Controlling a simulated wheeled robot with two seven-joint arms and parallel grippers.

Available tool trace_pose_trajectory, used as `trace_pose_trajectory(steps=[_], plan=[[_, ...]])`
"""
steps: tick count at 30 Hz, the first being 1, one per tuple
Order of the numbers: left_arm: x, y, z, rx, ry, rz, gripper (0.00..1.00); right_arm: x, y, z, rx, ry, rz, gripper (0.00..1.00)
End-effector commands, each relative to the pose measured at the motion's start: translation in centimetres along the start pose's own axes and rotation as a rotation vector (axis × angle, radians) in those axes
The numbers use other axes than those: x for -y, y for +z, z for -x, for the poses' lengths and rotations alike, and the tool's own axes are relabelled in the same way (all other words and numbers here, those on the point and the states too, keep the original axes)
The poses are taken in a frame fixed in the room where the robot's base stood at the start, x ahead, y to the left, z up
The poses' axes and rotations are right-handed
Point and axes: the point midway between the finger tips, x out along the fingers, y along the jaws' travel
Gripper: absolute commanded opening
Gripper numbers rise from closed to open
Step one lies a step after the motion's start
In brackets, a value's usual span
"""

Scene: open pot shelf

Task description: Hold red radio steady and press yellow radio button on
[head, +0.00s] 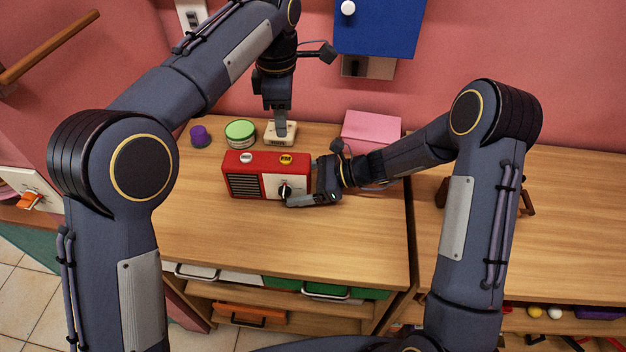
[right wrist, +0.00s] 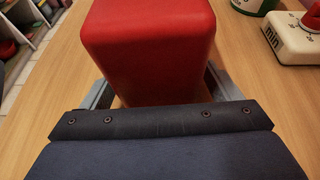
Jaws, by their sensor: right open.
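The red radio (head: 252,171) stands upright on the wooden tabletop in the head view, speaker grille and black knob facing front. Its yellow button (head: 286,159) is on the top at the right, with a silver button (head: 246,158) at the left. My right gripper (head: 307,190) is open around the radio's right end, one finger along the front. In the right wrist view the radio's red end (right wrist: 150,50) fills the space between the fingers. My left gripper (head: 281,126) points down behind the radio, over the white timer; its finger gap is not clear.
The white timer (right wrist: 295,38) stands behind the radio. A green-lidded jar (head: 240,132) and a purple item (head: 200,136) stand at the back left. A pink box (head: 371,130) is behind my right forearm. The tabletop in front is clear.

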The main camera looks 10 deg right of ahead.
Motion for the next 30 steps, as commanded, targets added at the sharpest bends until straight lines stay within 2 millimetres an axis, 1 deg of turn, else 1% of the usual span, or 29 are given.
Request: trace_pose_trajectory(steps=[3,11,14,27,28,30], plan=[[0.00,0.00,0.01,0.000,0.000,0.000,0.36,-0.05,-0.02,-0.68,-0.001,0.001,0.001,0.84],[0.00,0.00,0.00,0.000,0.000,0.000,0.36,-0.04,0.00,-0.77,-0.001,0.001,0.001,0.84],[0.00,0.00,0.00,0.000,0.000,0.000,0.36,-0.04,0.00,-0.76,-0.001,0.001,0.001,0.72],[0.00,0.00,0.00,0.000,0.000,0.000,0.36,-0.03,0.00,-0.73,-0.001,0.000,0.001,0.14],[0.00,0.00,0.00,0.000,0.000,0.000,0.35,-0.03,0.00,-0.73,-0.001,0.000,0.001,0.13],[0.00,0.00,0.00,0.000,0.000,0.000,0.26,-0.03,0.00,-0.73,-0.001,0.000,0.001,0.13]])
